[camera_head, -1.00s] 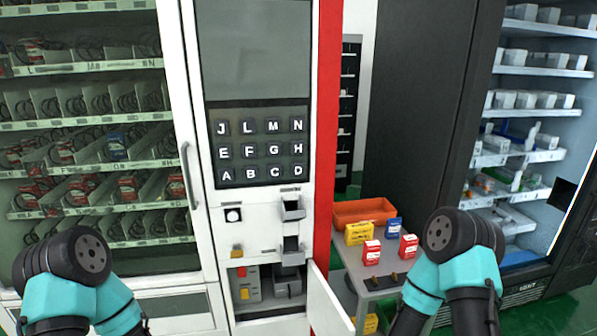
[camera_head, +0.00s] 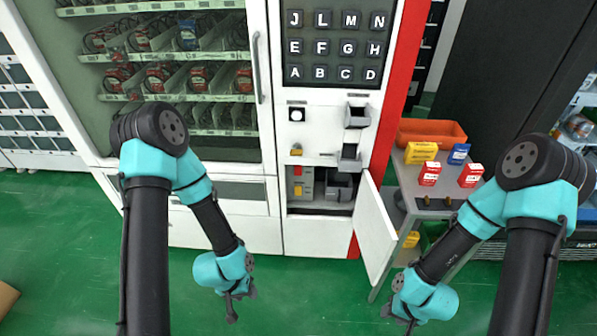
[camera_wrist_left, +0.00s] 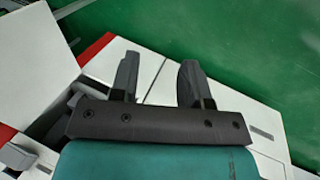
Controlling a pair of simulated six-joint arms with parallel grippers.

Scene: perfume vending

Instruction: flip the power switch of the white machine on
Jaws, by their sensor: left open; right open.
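The white machine (camera_head: 315,228) stands in the middle of the head view, with a lettered keypad above. Its low compartment is open and its white door (camera_head: 374,232) is swung out to the right. Inside on the left is a light unit with a red part (camera_head: 298,171) and a yellow part (camera_head: 301,190); I cannot tell the switch's position. My left gripper (camera_head: 232,307) hangs empty and open in front of the machine, lower left of the compartment. It also shows open in the left wrist view (camera_wrist_left: 158,70). My right gripper (camera_head: 400,318) is open, right of the door's lower end.
A small grey table (camera_head: 432,203) on the right holds an orange bin (camera_head: 432,130) and several small boxes. The open door stands between the compartment and the table.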

